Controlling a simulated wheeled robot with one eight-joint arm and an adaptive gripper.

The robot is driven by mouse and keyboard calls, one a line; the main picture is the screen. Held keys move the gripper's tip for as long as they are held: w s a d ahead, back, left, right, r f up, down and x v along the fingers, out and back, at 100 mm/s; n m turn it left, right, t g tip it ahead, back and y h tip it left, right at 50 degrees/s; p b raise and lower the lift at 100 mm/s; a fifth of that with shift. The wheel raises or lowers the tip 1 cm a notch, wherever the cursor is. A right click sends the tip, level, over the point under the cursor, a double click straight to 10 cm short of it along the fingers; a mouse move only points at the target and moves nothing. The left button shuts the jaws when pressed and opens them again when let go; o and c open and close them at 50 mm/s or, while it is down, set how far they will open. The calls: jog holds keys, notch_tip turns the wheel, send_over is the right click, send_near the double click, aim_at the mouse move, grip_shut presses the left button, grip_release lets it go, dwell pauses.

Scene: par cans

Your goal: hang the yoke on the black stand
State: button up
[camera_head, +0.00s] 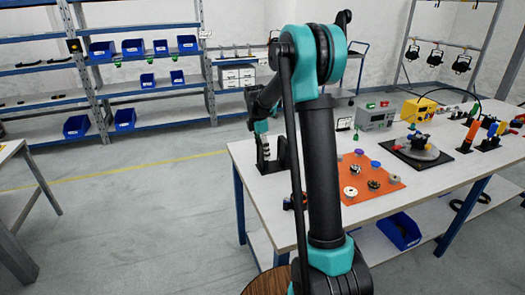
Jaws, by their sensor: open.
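My gripper (263,148) points down above the left end of the workbench, partly behind my own arm. It looks open, but its fingertips are small and dark in this view. A black stand (283,156) with a flat base is on the bench's left end, close beside the gripper. I cannot tell whether they touch. No yoke can be picked out for certain; it may be hidden behind my arm or too small to tell.
The workbench (388,201) holds an orange mat (385,186) with several small parts, a grey round fixture (418,148), a yellow box (418,110) and meters. Lamps (435,57) hang on a rack behind.

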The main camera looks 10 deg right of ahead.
dwell(0.3)
jog(key=o, duration=0.5)
jog(key=shift+o, duration=0.2)
notch_tip(320, 180, up, 12)
jog(key=a, duration=0.1)
jog(key=shift+s+a, duration=0.15)
jog(key=shift+a, duration=0.05)
